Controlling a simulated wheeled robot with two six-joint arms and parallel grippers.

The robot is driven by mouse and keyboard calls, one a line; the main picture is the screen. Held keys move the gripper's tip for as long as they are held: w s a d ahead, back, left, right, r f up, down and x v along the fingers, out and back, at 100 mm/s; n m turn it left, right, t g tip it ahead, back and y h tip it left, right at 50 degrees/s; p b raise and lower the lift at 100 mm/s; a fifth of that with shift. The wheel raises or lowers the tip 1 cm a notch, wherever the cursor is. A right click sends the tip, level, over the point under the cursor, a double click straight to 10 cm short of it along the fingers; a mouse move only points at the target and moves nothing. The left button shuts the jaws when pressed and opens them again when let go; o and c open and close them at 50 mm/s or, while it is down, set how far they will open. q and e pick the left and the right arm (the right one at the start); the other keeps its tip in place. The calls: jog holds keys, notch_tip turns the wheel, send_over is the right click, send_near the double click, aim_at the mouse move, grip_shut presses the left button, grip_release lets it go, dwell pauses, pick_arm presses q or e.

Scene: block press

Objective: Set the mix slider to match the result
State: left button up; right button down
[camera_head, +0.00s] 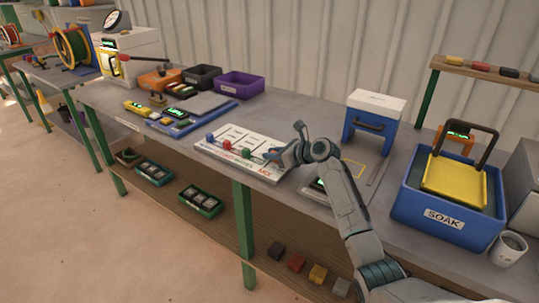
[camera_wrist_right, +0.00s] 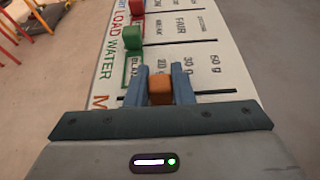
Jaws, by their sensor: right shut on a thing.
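A white slider board (camera_head: 228,133) lies on the bench, with "MIX" printed at its near right corner. It carries a blue knob (camera_head: 210,137), a red knob (camera_head: 227,146) and a green knob (camera_head: 246,154). In the right wrist view, an orange knob (camera_wrist_right: 160,91) sits on the last slot, beside printed marks such as "30" and "50 g". My right gripper (camera_wrist_right: 159,86) is shut on this orange knob, with a blue-grey finger on each side. In the head view the right gripper (camera_head: 278,157) covers that end of the board and hides the knob. My left gripper is not in view.
A blue bin marked "SOAK" (camera_head: 440,217) with a yellow insert stands at the right, beside a white mug (camera_head: 509,247). A blue and white press-like box (camera_head: 372,120) stands behind my right arm. Orange, black and purple bins (camera_head: 240,85) stand at the back left.

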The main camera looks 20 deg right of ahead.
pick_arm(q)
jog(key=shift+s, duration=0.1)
pick_arm(e)
jog(key=c, duration=1.2)
grip_release()
jog(key=shift+c, duration=0.2)
jog(key=v, duration=0.9)
jog(key=shift+s+d+b, duration=0.15)
jog(key=shift+d+b, duration=0.05)
jog(key=shift+b, duration=0.1)
jog(key=shift+s+d+r, duration=0.3)
jog(key=shift+s+d, duration=0.05)
jog(key=shift+s, duration=0.15)
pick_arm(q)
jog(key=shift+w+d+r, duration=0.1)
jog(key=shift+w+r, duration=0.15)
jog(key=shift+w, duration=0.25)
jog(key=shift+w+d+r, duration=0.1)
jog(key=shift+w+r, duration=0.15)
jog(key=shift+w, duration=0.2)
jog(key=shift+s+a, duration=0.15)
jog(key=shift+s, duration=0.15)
